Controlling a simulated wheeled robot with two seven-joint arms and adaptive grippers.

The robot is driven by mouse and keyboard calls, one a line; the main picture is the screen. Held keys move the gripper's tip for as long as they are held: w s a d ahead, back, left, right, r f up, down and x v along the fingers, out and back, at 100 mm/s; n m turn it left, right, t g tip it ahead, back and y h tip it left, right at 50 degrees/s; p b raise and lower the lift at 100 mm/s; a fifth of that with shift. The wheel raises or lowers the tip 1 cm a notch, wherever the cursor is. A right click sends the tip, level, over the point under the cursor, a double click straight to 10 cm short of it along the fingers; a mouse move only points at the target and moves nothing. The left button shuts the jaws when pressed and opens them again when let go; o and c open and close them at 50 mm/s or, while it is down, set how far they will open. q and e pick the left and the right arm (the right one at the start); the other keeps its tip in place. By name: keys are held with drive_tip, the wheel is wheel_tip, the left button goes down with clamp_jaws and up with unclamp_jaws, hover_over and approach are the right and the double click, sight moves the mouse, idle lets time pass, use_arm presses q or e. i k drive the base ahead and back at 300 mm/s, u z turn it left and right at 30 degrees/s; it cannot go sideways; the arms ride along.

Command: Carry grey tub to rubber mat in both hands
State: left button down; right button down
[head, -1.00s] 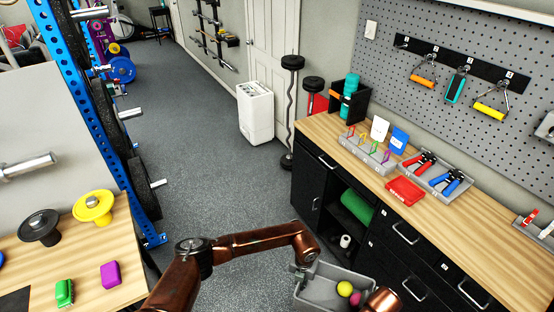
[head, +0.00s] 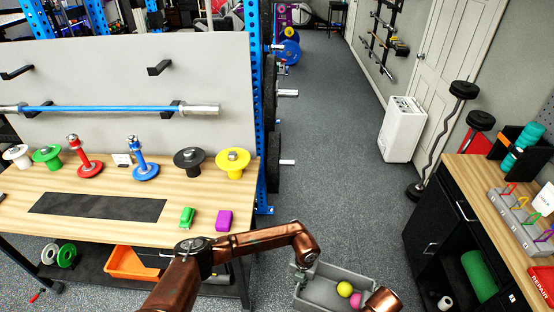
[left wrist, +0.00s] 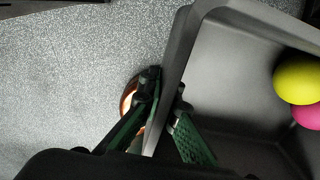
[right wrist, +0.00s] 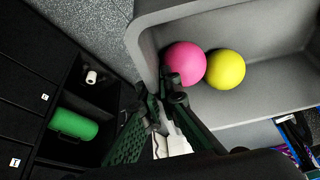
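The grey tub (head: 322,293) is held up in front of my body, with a yellow ball (head: 344,289) and a pink ball (head: 355,300) inside. My left gripper (head: 304,270) is shut on its left wall; in the left wrist view the fingers (left wrist: 166,95) straddle that wall. In the right wrist view my right gripper (right wrist: 163,95) has its fingers on either side of the opposite wall, shut on it. In the head view the right gripper is mostly hidden at the bottom edge. The dark rubber mat (head: 97,207) lies empty on the wooden bench to the left.
On the bench (head: 70,184), a green block (head: 187,217) and purple block (head: 224,220) sit right of the mat. Several weights and handles line the back, below a barbell (head: 110,109). A black cabinet (head: 432,228) stands right. Open floor (head: 335,180) lies between.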

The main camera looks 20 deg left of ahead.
sight(113, 205)
drive_tip(key=u, duration=2.15)
